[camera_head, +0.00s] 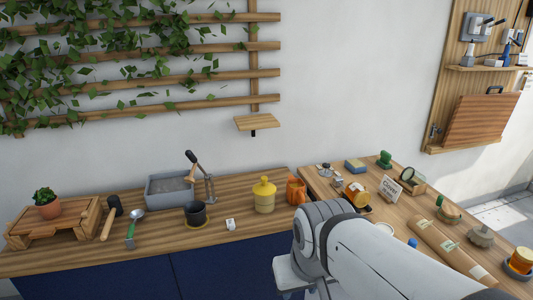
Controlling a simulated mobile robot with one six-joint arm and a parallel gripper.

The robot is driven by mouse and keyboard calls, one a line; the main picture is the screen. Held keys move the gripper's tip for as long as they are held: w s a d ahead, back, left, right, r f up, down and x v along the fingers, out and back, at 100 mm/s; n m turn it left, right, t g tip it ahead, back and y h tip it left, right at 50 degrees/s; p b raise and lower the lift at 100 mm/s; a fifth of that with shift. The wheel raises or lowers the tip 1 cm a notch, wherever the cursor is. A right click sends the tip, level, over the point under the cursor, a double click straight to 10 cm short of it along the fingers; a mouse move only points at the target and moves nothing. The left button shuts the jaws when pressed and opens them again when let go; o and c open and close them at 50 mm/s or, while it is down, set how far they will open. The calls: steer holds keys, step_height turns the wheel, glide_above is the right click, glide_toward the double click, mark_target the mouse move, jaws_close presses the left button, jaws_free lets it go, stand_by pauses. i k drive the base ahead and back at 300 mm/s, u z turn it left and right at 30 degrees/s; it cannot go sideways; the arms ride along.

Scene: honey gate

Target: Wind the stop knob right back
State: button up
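I cannot make out for sure which part is the stop knob. A grey plate with a dark lever (476,27) is fixed to the wooden wall board at the upper right. A grey basin (170,190) stands on the left counter, with a dark-handled lever on a metal stand (201,175) at its right side. My white arm fills the lower right, over the counters' corner. My gripper does not show in this view, so whether it is open or shut is hidden.
The left counter (80,262) holds a wooden stand (58,228), a dark cup (195,213) and a yellow pot (264,196). The right counter (398,222) is crowded with jars, a card (391,187) and small items. A small wooden shelf (257,122) juts from the wall.

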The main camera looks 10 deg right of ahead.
mark_target(325, 165)
steer(key=u, duration=0.1)
steer(key=i, duration=1.25)
steer(key=z, duration=0.75)
steer(key=i, duration=0.45)
steer(key=z, duration=0.5)
